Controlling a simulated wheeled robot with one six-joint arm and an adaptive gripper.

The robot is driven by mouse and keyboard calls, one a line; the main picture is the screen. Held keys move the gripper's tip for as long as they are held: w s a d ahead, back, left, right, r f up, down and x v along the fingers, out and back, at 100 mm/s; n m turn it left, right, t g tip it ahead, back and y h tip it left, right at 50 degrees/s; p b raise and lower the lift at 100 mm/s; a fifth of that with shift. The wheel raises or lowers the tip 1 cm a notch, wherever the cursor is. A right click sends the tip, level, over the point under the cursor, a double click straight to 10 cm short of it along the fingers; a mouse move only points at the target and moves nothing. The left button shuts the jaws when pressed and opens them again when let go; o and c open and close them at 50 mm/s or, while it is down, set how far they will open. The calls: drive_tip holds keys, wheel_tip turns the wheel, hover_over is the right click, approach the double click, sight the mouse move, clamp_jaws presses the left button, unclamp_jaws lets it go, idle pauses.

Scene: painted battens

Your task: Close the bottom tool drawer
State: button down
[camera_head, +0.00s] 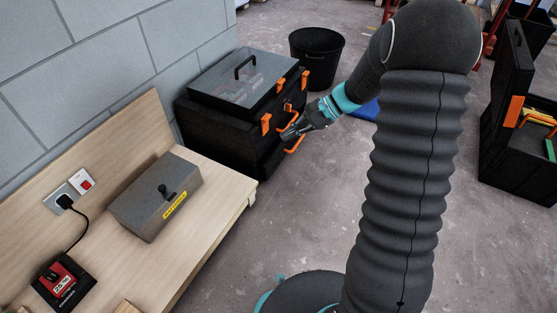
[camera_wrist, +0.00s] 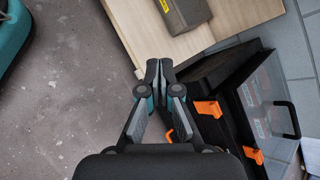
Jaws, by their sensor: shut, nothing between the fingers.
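The black tool box (camera_head: 215,126) with orange latches stands on the floor against the block wall, beyond the wooden bench. Its bottom drawer (camera_head: 271,161) is low on the front, with an orange handle (camera_head: 294,145); it seems to stick out a little, but how far I cannot tell. My gripper (camera_head: 286,134) is shut and empty, in front of the drawers, and partly hides them. In the wrist view, my gripper (camera_wrist: 154,70) has its fingertips together beside the tool box (camera_wrist: 208,88). Whether it touches the drawer I cannot tell.
The wooden bench (camera_head: 215,210) carries a grey metal box (camera_head: 155,195) and a red-black charger (camera_head: 63,284). A black bucket (camera_head: 316,58) stands behind the tool box. An open black case (camera_head: 515,160) is at the right. The concrete floor between is mostly clear.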

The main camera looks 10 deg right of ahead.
drive_tip(key=w+d+f+m+t+y, duration=0.25)
drive_tip(key=w+f, duration=0.25)
drive_tip(key=f, duration=0.3)
drive_tip(key=w+d+f+m+t+y, duration=0.15)
drive_tip(key=w+f+m, duration=0.25)
drive_tip(key=f, duration=0.4)
drive_tip(key=m+t, duration=0.7)
drive_tip(key=m, duration=0.1)
approach(273, 160)
drive_tip(key=x, duration=0.7)
drive_tip(key=shift+s+a+r, duration=0.1)
drive_tip(key=shift+a, duration=0.05)
